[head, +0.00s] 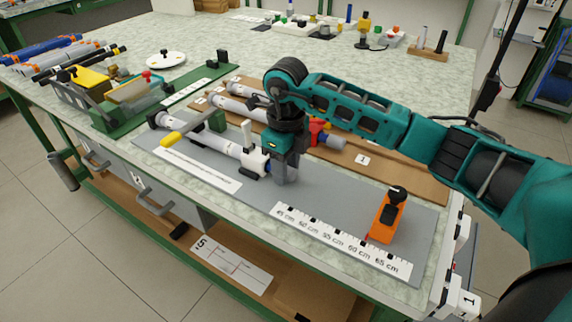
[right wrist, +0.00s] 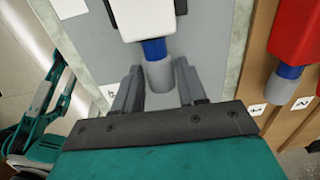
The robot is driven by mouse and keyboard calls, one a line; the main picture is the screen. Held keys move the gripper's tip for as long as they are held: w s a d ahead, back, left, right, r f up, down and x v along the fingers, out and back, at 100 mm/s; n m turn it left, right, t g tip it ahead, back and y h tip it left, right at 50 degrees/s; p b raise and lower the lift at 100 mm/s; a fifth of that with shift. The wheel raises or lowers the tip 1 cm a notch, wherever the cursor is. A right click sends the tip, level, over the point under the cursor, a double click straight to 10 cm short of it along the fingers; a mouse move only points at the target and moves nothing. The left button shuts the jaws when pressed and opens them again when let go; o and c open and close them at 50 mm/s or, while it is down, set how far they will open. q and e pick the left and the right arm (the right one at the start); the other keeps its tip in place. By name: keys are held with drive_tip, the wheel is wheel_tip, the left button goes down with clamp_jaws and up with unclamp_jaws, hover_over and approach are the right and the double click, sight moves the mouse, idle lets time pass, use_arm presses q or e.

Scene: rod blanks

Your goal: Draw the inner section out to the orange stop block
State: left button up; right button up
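A grey telescopic tube (head: 208,137) lies on the grey mat (head: 332,190). Its white collar (head: 253,160) sits at the right end. In the right wrist view, a blue band and short grey end of the inner section (right wrist: 159,76) stick out of the white collar (right wrist: 145,18). My right gripper (head: 286,180) points down at this end. In its wrist view the fingers (right wrist: 158,88) stand on either side of the grey end; whether they press on it is unclear. The orange stop block (head: 386,215) stands farther right beside the printed scale. My left gripper is out of view.
The scale strip (head: 340,240) runs along the mat's front edge, with clear mat between gripper and block. A brown board (head: 415,178) behind holds similar tubes and a red collar (head: 320,131). A green rack (head: 120,115) stands at left.

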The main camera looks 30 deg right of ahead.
clamp_jaws()
idle(0.3)
